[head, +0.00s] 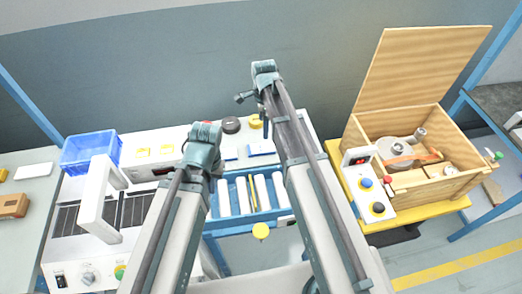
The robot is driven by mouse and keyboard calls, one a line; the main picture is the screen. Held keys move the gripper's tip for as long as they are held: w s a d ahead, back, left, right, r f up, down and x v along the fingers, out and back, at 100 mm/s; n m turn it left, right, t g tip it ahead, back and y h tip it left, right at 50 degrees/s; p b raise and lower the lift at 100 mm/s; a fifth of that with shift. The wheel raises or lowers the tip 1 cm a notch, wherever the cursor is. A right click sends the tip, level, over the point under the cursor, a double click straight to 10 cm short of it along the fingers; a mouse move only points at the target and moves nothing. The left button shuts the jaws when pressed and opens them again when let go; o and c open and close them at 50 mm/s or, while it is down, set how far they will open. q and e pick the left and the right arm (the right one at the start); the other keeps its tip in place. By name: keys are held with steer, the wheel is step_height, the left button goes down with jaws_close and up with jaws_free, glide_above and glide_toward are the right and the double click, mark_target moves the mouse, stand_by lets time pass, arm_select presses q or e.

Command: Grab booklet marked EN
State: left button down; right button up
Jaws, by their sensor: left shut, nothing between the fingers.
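No booklet with a readable EN mark shows. Two small flat white-and-blue items lie on the back bench, one at the left (229,154) and one at the right (262,149). They are too small to read, and I cannot tell whether either is a booklet. My left gripper (204,158) is shut and empty at the top of the left arm, in front of the bench, with its fingertips hard to make out. The arms hide part of the bench.
A blue bin (91,151) stands at the left beside a white machine (62,250). A blue roller conveyor (215,225) lies between the arms. An open wooden crate (365,130) and a white button box (368,185) stand on a yellow table (430,211) at the right.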

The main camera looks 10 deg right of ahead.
steer(key=b, duration=0.7)
glide_above(261, 148)
steer(key=f, duration=0.8)
steer(key=shift+s+d, duration=0.1)
steer(key=shift+d, duration=0.25)
steer(key=shift+r, duration=0.1)
steer(key=f+b, duration=0.5)
steer(key=shift+a+f, duration=0.2)
steer(key=shift+a, duration=0.15)
steer(key=shift+r, duration=0.1)
steer(key=c, duration=1.4)
steer(key=shift+r, duration=0.15)
